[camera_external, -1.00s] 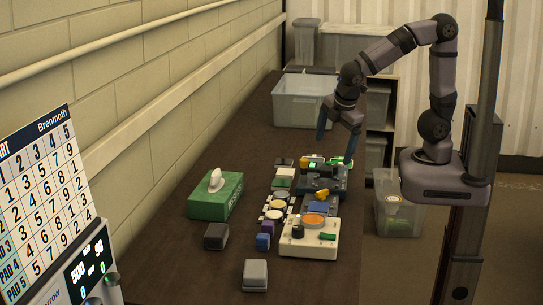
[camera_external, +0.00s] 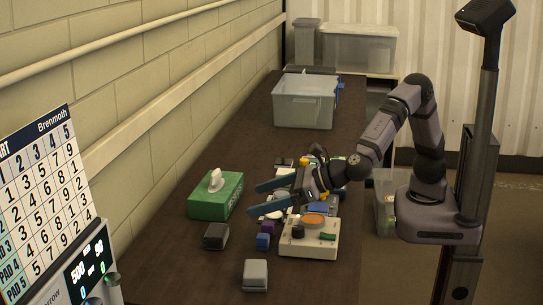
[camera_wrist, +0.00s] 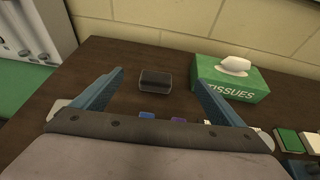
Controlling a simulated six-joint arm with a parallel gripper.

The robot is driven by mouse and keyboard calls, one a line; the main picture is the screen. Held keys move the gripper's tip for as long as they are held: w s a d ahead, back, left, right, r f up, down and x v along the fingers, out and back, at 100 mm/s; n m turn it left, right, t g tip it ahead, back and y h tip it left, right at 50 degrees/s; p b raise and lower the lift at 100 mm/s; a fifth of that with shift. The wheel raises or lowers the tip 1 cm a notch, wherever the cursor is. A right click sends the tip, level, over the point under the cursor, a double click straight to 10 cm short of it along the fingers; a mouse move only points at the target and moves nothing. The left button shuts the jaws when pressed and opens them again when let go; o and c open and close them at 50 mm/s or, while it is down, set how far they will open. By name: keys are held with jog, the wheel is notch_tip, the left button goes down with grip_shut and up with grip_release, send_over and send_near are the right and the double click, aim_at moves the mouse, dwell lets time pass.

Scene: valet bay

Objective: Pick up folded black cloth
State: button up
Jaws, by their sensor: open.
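A small dark block (camera_external: 215,237), which looks like the folded black cloth, lies on the brown table left of the other small items. In the wrist view the same dark block (camera_wrist: 155,81) shows ahead, framed between my two blue fingers. My gripper (camera_external: 258,198) is open and empty, with its fingers pointing left. It is above the small items, to the right of the dark block and apart from it.
A green tissue box (camera_external: 216,201) stands close behind the dark block. A grey block (camera_external: 255,275) lies near the front. A cream control box (camera_external: 308,244), blue and purple pieces lie under and beside my gripper. A clear bin (camera_external: 304,101) stands at the back.

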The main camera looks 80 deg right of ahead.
send_near(217, 230)
jog(key=p+x, duration=0.1)
jog(key=x, duration=0.1)
jog(key=shift+w+f+p, duration=0.15)
jog(key=shift+w+p, duration=0.15)
jog(key=shift+w+f, duration=0.15)
jog(key=shift+w, duration=0.05)
jog(key=shift+w, duration=0.1)
jog(key=shift+p+x, duration=1.15)
jog(key=shift+x, duration=1.35)
jog(key=shift+a, duration=0.15)
jog(key=shift+c, duration=0.3)
jog(key=c, duration=1.1)
